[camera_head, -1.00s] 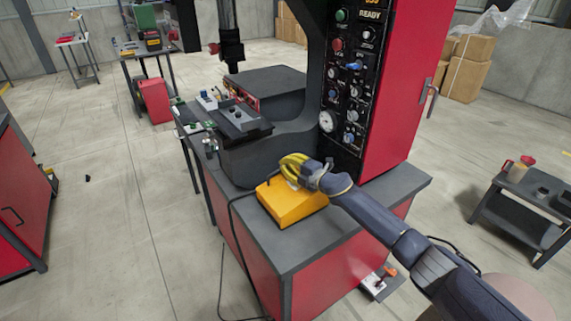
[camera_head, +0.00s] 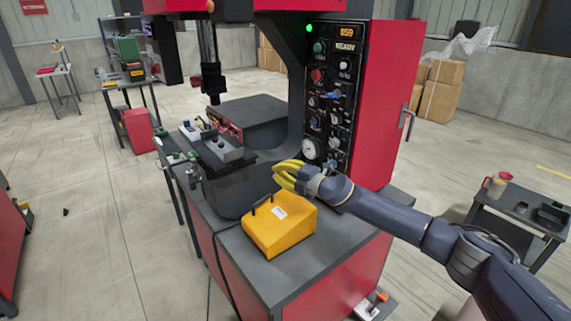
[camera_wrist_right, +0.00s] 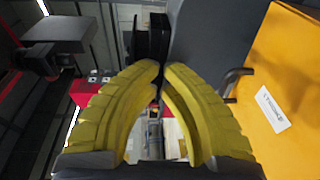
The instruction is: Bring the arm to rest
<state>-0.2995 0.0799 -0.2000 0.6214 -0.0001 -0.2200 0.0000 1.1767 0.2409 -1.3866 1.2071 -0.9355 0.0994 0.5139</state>
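My right arm comes in from the right in the head view. Its gripper (camera_head: 279,172) has yellow curved fingers and hovers just beyond the yellow box, above the grey bench top. In the right wrist view the fingertips (camera_wrist_right: 163,68) nearly meet, with nothing visible held between them. The yellow box (camera_head: 282,232) has a sloped top, a white label and a dark handle, and sits on the bench (camera_head: 235,245). In the right wrist view the box (camera_wrist_right: 285,70) is at the right, apart from the fingers. My left gripper is in neither view.
A red and dark machine with a control panel (camera_head: 330,95) stands close behind the gripper. A low dark table (camera_head: 500,212) is at the right. Open floor (camera_head: 110,240) lies at the left.

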